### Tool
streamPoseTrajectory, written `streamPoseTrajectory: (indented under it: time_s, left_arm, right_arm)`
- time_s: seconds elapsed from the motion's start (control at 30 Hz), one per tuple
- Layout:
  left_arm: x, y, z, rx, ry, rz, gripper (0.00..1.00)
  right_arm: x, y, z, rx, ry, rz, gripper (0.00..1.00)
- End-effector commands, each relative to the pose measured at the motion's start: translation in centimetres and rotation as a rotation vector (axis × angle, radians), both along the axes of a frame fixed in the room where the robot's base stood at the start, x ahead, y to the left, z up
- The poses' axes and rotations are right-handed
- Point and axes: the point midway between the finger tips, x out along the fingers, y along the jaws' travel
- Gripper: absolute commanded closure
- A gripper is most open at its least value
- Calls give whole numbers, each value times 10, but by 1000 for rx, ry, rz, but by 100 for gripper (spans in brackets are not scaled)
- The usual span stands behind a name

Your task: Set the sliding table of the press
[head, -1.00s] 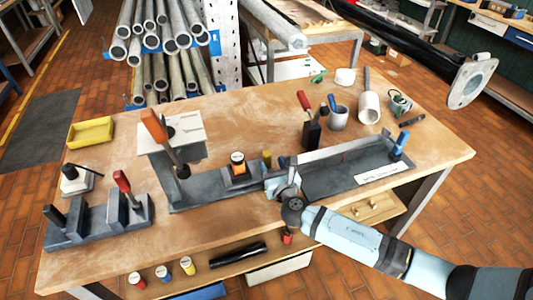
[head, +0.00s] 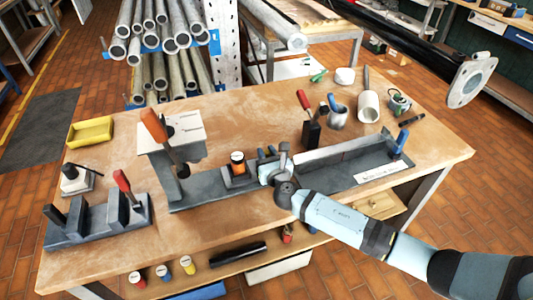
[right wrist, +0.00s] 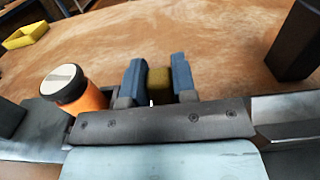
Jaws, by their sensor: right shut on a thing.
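The press (head: 186,149) stands on the bench, with an orange-handled lever (head: 154,125). Its dark grey bed (head: 205,195) runs right from it. On the bed sits the sliding table (head: 240,180), which carries an orange cylinder with a pale top (head: 237,158); the cylinder also shows in the right wrist view (right wrist: 90,98). An olive-yellow grip piece (right wrist: 158,84) stands right of the cylinder. My right gripper (right wrist: 158,82) is shut on it, a blue finger on each side. In the head view, my right gripper (head: 267,155) largely hides this piece. My left gripper is not in view.
A long grey tray with a white label (head: 380,172) lies right of the gripper. A red-handled tool in a black block (head: 310,130) and a metal cup (head: 338,116) stand behind it. A grey fixture (head: 100,220) and a yellow bin (head: 90,132) are at left.

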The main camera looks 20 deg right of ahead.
Motion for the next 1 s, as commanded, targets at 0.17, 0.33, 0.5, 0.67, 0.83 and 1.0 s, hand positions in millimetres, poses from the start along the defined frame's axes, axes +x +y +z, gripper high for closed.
streamPoseTrajectory:
  time_s: [0.17, 0.33, 0.5, 0.67, 0.83, 1.0]
  left_arm:
    - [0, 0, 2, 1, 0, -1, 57]
    - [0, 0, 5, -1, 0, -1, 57]
    - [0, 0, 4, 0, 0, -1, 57]
    - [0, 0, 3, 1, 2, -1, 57]
    - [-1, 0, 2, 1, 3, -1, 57]
    - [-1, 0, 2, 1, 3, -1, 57]
  right_arm:
    - [0, 14, 0, 2, 1, 1, 100]
    - [-2, 60, 0, 5, 2, 3, 100]
    - [-3, 101, 0, 3, 1, 1, 100]
    - [-4, 118, 0, 0, 0, 1, 100]
    - [-5, 121, 0, 0, 0, 3, 100]
    - [-5, 122, 0, 1, 0, 4, 70]
